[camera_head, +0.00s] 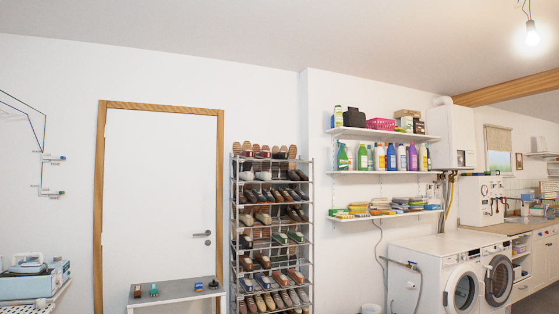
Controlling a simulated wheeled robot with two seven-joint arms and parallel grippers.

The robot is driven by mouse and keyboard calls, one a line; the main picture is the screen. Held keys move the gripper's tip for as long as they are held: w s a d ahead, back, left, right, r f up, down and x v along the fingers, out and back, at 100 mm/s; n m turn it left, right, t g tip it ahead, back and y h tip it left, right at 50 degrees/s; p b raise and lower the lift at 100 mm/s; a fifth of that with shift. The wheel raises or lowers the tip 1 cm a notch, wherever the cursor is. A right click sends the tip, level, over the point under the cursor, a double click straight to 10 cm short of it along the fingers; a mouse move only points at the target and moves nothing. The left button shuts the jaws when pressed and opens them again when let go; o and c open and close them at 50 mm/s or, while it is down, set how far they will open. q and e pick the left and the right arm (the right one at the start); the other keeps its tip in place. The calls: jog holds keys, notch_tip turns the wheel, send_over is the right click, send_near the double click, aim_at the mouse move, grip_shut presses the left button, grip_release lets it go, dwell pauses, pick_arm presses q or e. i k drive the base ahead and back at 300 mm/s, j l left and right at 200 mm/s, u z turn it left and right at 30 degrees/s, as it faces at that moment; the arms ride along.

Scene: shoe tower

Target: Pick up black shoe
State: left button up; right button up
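A tall metal shoe rack (312,215) stands against the wall right of the door, with many pairs of shoes on its tiers. Dark shoes (299,175) sit at the right of an upper tier, and more dark shoes (297,214) sit a few tiers lower. Which of them is the black shoe I cannot tell at this size. The bottom of the rack is cut off. Neither of my grippers is in view.
A closed white door (160,200) is at the left, with a small grey table (175,296) in front of it. Wall shelves (385,173) with bottles hang right of the rack. A washing machine (430,258) stands at the lower right.

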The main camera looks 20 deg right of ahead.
aim_at(282, 155)
jog(key=i+l+z, duration=0.2)
jog(key=i, duration=0.3)
jog(key=i+z, duration=0.4)
jog(key=i, duration=1.95)
